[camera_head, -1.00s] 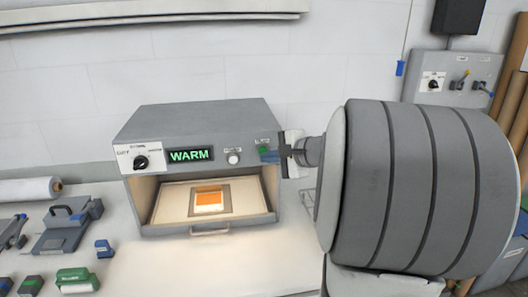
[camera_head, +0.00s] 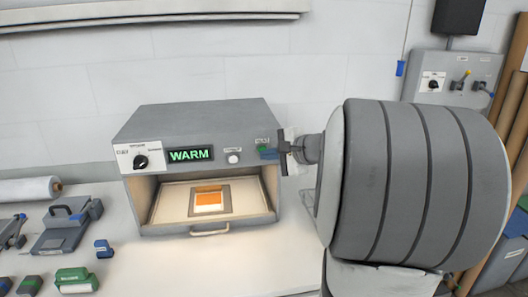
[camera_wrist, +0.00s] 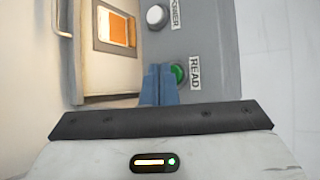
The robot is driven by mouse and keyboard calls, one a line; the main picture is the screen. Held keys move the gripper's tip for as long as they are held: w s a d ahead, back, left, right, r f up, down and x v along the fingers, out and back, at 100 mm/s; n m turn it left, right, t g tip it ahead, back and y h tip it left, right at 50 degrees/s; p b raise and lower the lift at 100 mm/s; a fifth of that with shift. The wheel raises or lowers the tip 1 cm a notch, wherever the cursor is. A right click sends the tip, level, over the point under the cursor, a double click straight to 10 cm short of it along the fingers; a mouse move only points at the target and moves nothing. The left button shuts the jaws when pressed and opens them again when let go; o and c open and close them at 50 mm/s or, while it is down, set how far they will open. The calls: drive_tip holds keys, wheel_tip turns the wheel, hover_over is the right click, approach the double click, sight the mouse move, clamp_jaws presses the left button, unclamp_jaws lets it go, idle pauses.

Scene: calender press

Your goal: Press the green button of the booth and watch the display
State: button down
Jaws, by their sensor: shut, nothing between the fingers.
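The grey booth (camera_head: 200,122) stands on the white table. Its display (camera_head: 189,154) reads WARM in green letters. The green button (camera_head: 262,147) is at the right of its front panel. In the wrist view the green button (camera_wrist: 178,72) sits beside the READ label. My gripper (camera_head: 266,153) is shut and empty, its blue fingertips right at the button. In the wrist view the fingertips (camera_wrist: 159,72) partly cover the button's left side. I cannot tell whether they touch it.
A white power button (camera_head: 233,158) and a black dial (camera_head: 141,161) are on the same panel. An orange-and-white sample (camera_head: 208,201) lies in the lit open booth. Several tools and a green box (camera_head: 76,280) lie on the table at left.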

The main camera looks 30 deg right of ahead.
drive_tip(key=shift+w+d, duration=0.1)
drive_tip(key=shift+w, duration=0.3)
idle(0.3)
drive_tip(key=shift+s, duration=0.2)
drive_tip(key=shift+s+a+b, duration=0.25)
drive_tip(key=shift+s+b, duration=0.25)
drive_tip(key=shift+s, duration=0.1)
drive_tip(key=s, duration=0.2)
drive_tip(key=s+a+b, duration=0.1)
drive_tip(key=s, duration=0.1)
drive_tip(key=shift+s+a, duration=0.2)
drive_tip(key=shift+s, duration=0.2)
idle(0.6)
